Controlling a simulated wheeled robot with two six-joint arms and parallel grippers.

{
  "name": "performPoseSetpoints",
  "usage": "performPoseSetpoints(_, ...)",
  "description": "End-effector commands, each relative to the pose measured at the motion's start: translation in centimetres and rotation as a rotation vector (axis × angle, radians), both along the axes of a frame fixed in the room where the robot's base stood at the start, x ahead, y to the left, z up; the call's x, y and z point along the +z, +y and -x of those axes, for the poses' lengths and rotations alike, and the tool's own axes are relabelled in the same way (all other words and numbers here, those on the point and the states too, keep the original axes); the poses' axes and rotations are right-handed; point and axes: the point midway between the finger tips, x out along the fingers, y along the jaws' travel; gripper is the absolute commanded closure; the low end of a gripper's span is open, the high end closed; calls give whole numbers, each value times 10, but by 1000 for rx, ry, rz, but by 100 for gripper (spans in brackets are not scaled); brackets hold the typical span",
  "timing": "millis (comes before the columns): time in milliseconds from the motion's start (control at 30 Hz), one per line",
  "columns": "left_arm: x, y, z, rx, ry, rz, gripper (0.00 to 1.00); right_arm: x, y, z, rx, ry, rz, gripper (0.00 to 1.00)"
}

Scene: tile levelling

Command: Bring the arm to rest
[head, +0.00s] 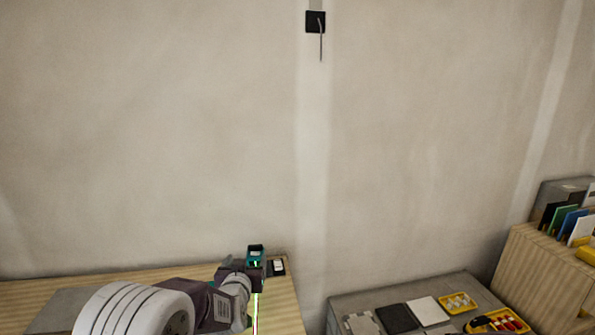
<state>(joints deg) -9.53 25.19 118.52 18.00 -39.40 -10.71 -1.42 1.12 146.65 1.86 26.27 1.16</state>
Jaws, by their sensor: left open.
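My left arm comes in from the lower left over a wooden table (140,276). Its gripper (256,287) is near the table's right end and is open. A small teal device with a green light (255,251) shows just above the gripper; I cannot tell whether they touch. A bright green-yellow line runs down below the gripper. My right gripper is not in view.
A small dark item with a white top (278,267) lies by the table's right edge. A gap separates this table from a grey bench (365,299) with tiles and yellow trays (498,321). A wooden rack (540,268) stands right.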

Motion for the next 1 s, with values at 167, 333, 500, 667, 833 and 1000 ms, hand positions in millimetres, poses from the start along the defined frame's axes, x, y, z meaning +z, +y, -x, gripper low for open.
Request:
performPoseSetpoints(167, -37, 6, 44, -38, 219, 15, 24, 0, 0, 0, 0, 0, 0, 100)
performPoseSetpoints(333, -75, 14, 105, -61, 460, 24, 24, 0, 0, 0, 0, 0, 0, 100)
performPoseSetpoints(500, -109, 26, 183, -65, 718, 27, 24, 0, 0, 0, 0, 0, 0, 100)
performPoseSetpoints(667, -131, 39, 264, -50, 956, 23, 24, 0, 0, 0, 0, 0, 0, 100)
performPoseSetpoints(833, -184, 45, 308, -37, 1090, 21, 24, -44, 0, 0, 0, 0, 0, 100)
performPoseSetpoints(1000, -235, 42, 314, -35, 1117, 29, 24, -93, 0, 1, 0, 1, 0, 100)
